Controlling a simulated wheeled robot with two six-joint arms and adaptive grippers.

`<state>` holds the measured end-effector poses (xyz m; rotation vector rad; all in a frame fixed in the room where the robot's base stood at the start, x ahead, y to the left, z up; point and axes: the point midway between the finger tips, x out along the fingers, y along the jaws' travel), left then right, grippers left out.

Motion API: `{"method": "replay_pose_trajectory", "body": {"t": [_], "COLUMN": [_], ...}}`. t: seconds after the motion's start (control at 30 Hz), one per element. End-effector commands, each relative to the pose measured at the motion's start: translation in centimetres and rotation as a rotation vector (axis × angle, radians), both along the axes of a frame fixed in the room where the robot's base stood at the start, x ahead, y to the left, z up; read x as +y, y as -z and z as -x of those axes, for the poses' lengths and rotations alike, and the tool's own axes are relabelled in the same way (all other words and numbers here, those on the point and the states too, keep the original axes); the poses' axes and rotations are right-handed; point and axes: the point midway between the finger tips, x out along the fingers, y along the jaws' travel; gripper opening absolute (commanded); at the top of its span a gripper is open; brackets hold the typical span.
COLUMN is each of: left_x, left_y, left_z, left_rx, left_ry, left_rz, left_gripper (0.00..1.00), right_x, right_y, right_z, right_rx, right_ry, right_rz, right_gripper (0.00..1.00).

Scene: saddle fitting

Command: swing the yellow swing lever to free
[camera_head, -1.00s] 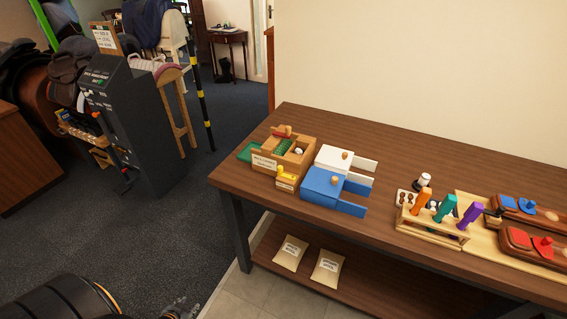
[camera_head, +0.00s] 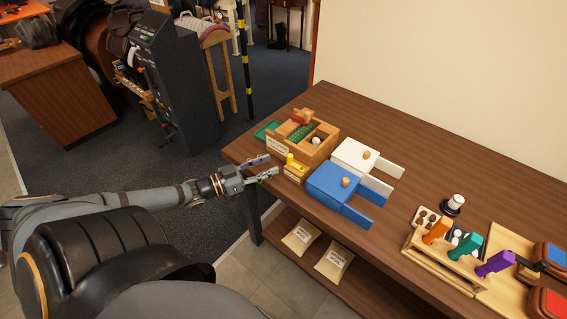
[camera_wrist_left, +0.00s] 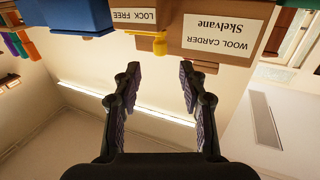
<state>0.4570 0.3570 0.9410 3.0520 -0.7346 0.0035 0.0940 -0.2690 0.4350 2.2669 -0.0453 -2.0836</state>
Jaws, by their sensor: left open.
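The yellow swing lever (camera_head: 294,162) sits on a small wooden block (camera_head: 295,174) at the front of the wooden wool carder box (camera_head: 322,150). In the left wrist view the lever (camera_wrist_left: 160,43) hangs upside down beside a label reading "LOCK FREE" (camera_wrist_left: 134,15). My left gripper (camera_head: 268,166) is open and empty, just left of the lever and apart from it. In the left wrist view its two fingers (camera_wrist_left: 160,88) are spread wide, with the lever beyond them, roughly between their lines. My right gripper is out of view.
A blue box (camera_head: 328,184) and a white box (camera_head: 352,155) stand right of the carder. A rack with orange, teal and purple handles (camera_head: 435,250) is farther right on the table (camera_head: 385,235). Two paper bags (camera_head: 333,262) lie on the lower shelf.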

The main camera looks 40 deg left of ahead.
Motion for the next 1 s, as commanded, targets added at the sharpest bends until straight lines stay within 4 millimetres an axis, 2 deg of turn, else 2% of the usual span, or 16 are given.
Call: {"method": "replay_pose_trajectory", "body": {"t": [0.03,0.23,0.4,0.67,0.9,1.0], "left_x": [-0.5,-2.1,-2.7,-2.7,-2.7,-2.7], "left_y": [0.7,0.6,0.3,0.0,0.1,0.1], "left_z": [-1.1,-4.2,-5.2,-5.3,-5.3,-5.3], "left_rx": [-0.007,-0.005,-0.001,0.000,0.000,0.001], "left_ry": [0.000,0.001,-0.001,-0.001,-0.002,-0.002], "left_rz": [0.001,-0.001,-0.002,-0.001,-0.001,-0.002], "left_gripper": [0.42,0.42,0.42,0.42,0.09,0.00], "right_x": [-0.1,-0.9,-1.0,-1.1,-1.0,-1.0], "right_y": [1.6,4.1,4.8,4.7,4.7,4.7], "right_z": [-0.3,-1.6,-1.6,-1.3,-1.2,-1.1], "right_rx": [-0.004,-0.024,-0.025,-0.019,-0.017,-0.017], "right_ry": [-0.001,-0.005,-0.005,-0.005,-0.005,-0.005], "right_rz": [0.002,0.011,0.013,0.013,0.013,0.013], "right_gripper": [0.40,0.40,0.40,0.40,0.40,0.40]}}
